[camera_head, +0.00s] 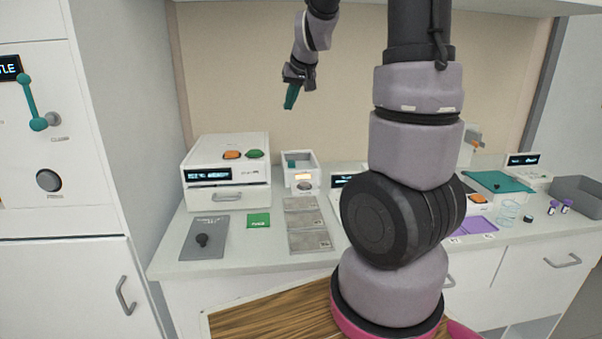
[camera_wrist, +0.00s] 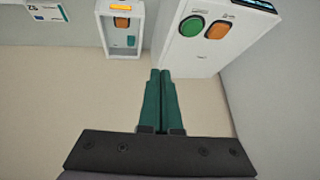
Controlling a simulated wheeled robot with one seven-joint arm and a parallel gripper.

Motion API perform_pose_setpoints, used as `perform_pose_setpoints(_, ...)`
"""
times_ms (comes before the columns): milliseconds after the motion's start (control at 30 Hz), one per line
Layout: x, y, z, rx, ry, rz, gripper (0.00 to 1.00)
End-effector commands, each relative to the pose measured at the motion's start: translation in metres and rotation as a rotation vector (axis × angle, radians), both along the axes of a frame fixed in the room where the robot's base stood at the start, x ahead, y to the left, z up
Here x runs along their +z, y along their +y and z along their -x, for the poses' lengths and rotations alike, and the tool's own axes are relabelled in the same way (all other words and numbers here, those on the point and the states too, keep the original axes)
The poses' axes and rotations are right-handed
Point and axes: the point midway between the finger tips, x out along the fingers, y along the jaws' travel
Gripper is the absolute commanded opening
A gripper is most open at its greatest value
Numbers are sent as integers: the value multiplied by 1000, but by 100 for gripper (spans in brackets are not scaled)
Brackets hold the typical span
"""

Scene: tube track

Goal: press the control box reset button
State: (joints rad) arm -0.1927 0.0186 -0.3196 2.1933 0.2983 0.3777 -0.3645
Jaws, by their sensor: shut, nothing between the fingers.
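A white control box (camera_head: 228,190) with a blue-lit display stands at the left of the counter. On its top are an orange button (camera_head: 232,155) and a green button (camera_head: 254,154). In the wrist view the box (camera_wrist: 208,62) shows at the upper right, with the green button (camera_wrist: 191,27) left of the orange button (camera_wrist: 218,30). Their labels are too small to read, so I cannot tell which is reset. My gripper (camera_head: 290,104) has teal fingers, shut and empty, pointing down well above the counter, to the right of the box. It also shows in the wrist view (camera_wrist: 160,74).
A small white open-topped unit (camera_head: 300,180) with an orange-lit display stands right of the box. A grey plate (camera_head: 205,237) with a black knob, a green card (camera_head: 258,220) and grey tiles (camera_head: 307,222) lie in front. My arm hides part of the counter's middle.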

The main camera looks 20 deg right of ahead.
Motion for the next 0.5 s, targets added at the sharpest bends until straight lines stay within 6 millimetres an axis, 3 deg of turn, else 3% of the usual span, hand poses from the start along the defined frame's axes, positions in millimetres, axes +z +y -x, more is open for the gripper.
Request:
perform_pose_setpoints(200,-51,-26,-53,16,10,145,0)
perform_pose_setpoints(500,-120,-66,-112,62,23,398,0)
